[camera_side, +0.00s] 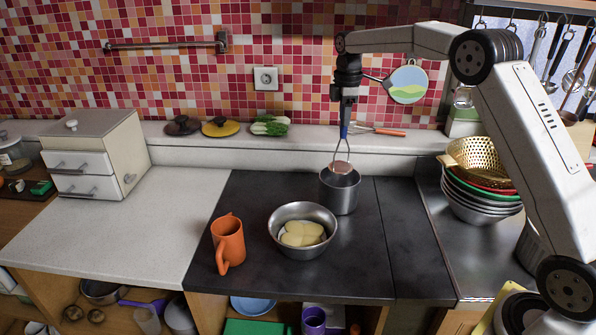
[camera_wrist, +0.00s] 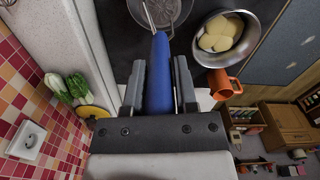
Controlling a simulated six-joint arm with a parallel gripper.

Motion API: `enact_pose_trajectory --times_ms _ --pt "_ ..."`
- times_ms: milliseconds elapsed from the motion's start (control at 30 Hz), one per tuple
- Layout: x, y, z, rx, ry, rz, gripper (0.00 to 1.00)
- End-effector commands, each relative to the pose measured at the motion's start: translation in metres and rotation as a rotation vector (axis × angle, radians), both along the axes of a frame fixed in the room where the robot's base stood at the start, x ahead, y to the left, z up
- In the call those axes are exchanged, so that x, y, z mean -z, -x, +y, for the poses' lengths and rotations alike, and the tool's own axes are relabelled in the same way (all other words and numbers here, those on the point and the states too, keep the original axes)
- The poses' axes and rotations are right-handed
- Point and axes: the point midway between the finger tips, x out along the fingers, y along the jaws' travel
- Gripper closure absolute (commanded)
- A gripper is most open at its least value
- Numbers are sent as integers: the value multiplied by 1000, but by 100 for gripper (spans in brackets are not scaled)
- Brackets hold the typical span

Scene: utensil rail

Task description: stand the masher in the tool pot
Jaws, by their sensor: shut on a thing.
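My gripper (camera_side: 347,101) is shut on the blue handle of the masher (camera_side: 344,131), which hangs upright with its head down. The handle also shows between the fingers in the wrist view (camera_wrist: 158,78). The masher's wire shanks run down to a flat, pinkish-looking head at the mouth of the steel tool pot (camera_side: 339,197). I cannot tell whether the head is just above the rim or slightly inside. The pot stands on the dark counter below my gripper; part of it shows at the top of the wrist view (camera_wrist: 178,14).
A steel bowl (camera_side: 284,240) of potatoes stands in front-left of the pot, with an orange mug (camera_side: 229,243) further left. Stacked bowls and a gold colander (camera_side: 472,158) stand at right. A ledge (camera_side: 215,137) with lids, greens and an orange-handled utensil runs behind.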

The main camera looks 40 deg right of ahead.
Motion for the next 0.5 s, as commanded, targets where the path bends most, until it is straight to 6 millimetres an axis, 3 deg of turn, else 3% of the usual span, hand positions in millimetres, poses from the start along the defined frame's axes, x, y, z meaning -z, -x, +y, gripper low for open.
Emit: enact_pose_trajectory --times_ms 500 --pt "29 0 0 0 0 0 100"
